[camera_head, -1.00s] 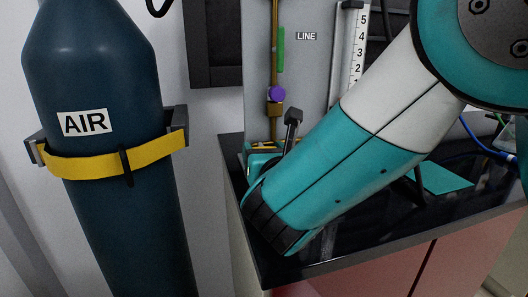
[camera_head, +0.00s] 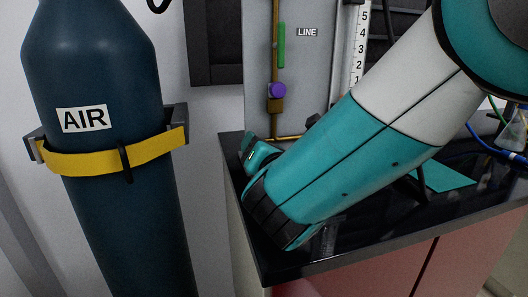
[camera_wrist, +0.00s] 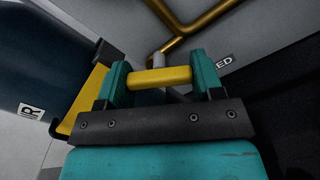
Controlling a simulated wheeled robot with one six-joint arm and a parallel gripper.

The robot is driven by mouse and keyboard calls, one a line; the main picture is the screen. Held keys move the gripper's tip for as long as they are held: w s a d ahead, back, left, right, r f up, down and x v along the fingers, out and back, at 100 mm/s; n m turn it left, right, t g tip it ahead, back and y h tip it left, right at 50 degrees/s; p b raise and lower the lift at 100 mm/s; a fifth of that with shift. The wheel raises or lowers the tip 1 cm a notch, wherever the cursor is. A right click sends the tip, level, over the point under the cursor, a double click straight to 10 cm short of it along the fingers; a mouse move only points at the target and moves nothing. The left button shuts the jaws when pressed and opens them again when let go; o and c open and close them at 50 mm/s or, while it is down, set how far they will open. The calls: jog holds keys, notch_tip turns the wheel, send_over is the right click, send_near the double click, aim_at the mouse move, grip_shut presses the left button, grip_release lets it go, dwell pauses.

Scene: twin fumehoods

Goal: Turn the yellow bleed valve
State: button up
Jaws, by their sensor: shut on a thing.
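The yellow bleed valve handle (camera_wrist: 160,78) is a short yellow bar in the wrist view. It lies crosswise between the two teal fingers of my gripper (camera_wrist: 162,80), which are shut on it. A grey stem (camera_wrist: 157,61) shows just behind the handle, beside brass piping (camera_wrist: 185,32). A label ending in "ED" (camera_wrist: 222,62) is partly covered by the right finger. In the head view my arm hides the valve and the fingertips.
A dark blue AIR cylinder (camera_head: 95,70) with a yellow strap (camera_head: 80,163) stands at left. The panel holds a green handle (camera_head: 282,45), a purple knob (camera_head: 278,90) and a scale (camera_head: 356,60). The black counter (camera_head: 300,262) lies under my arm.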

jog(key=m+b, duration=0.2)
jog(key=m, duration=0.3)
jog(key=shift+m, duration=0.3)
jog(key=m+b, duration=0.2)
jog(key=m, duration=0.2)
jog(key=shift+b, duration=0.3)
jog(key=shift+a+r+m+b, duration=0.1)
jog(key=shift+m+b, duration=0.4)
jog(key=shift+m, duration=0.4)
jog(key=shift+r, duration=0.1)
jog(key=o, duration=0.9)
jog(key=b+v, duration=0.3)
jog(key=v, duration=1.4)
jog(key=shift+s+r, duration=0.1)
jog(key=shift+s, duration=0.15)
